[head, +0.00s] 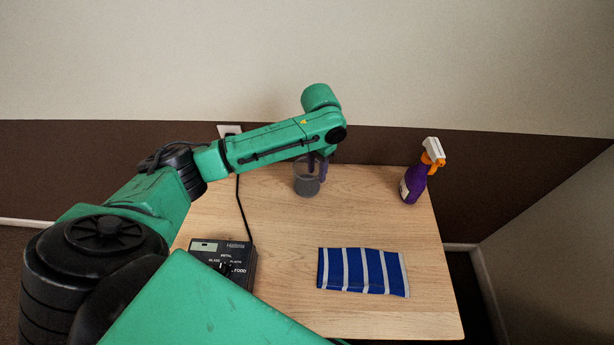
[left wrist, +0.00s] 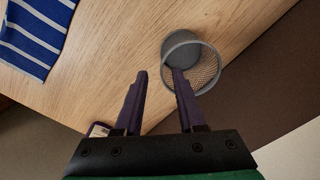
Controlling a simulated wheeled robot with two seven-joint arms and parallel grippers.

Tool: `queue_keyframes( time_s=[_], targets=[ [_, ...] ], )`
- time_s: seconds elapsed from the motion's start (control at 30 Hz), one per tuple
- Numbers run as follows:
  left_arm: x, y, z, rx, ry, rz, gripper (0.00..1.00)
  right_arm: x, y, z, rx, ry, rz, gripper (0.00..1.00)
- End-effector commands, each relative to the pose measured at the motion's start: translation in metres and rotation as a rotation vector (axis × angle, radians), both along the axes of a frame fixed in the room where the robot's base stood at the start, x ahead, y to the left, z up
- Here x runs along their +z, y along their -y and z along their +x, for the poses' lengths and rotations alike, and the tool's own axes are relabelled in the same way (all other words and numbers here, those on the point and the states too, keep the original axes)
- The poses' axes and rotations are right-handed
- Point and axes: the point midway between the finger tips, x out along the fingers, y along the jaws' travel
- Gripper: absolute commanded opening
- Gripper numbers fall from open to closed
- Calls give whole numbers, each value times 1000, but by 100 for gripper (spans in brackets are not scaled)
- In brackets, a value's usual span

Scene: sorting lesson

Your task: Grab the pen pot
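The pen pot (head: 305,184) is a grey mesh cup standing upright at the back of the wooden table. In the left wrist view the pot (left wrist: 208,62) shows its round mouth from above. My left gripper (head: 317,173) points down at the pot. In the left wrist view the left gripper (left wrist: 159,72) is open, with its two dark purple fingers apart. The right-hand finger overlaps the pot's mouth; the left-hand finger is outside the rim. I cannot tell how deep the finger reaches or whether it touches the pot. My right gripper is not in view.
A purple spray bottle (head: 414,184) stands at the table's (head: 290,230) back right. A blue-and-white striped cloth (head: 362,271) lies at the front. The wall is close behind; the table's middle is clear.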

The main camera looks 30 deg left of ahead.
Motion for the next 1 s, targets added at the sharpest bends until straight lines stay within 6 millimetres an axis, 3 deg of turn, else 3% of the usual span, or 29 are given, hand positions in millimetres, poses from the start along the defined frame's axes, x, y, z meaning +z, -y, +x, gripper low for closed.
queue_keyframes(
  time_s=[0.33,0.57,0.6,0.7,1.0],
  targets=[
    [-56,-2,-1,0,-2,2,39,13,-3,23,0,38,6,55],
    [-63,-1,0,-2,1,1,39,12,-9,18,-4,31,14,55],
    [-63,-1,0,-2,1,1,35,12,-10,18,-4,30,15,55],
    [-63,-1,0,-2,1,1,0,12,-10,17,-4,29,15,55],
    [-62,-2,0,-1,1,1,0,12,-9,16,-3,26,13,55]
  ],
)
